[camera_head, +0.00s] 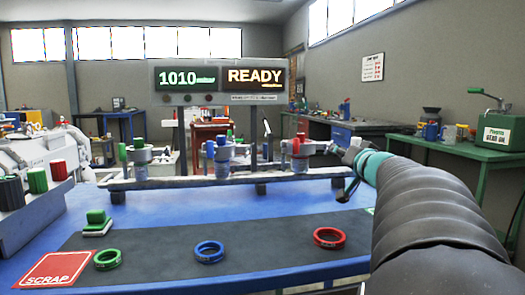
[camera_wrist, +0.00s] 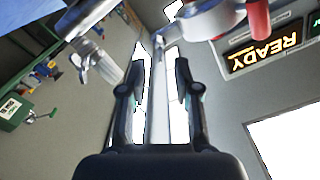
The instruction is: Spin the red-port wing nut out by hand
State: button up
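The red port (camera_head: 299,163) is a grey metal fitting with a red top, at the right end of the rail. My gripper (camera_head: 349,172) is just to its right, at the end of my dark ribbed arm. In the wrist view, which is upside down, my gripper (camera_wrist: 160,88) is open, with a clear gap between its two dark fingers. A slim metal rod (camera_wrist: 158,48) shows in line with the gap; I cannot tell if it lies between the fingertips or beyond. A metal clamp ring (camera_wrist: 213,18) and a red part (camera_wrist: 258,20) are above. I cannot clearly pick out the wing nut.
The blue port (camera_head: 219,160) and green port (camera_head: 139,157) stand left on the rail (camera_head: 190,183). Green (camera_head: 108,260), blue (camera_head: 209,252) and red rings (camera_head: 329,238) lie on the dark mat, by a SCRAP sign (camera_head: 58,270). A display (camera_head: 220,78) reads 1010 and READY.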

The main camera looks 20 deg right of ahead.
aim_at(328, 147)
jog(key=shift+x, duration=2.75)
grip_shut()
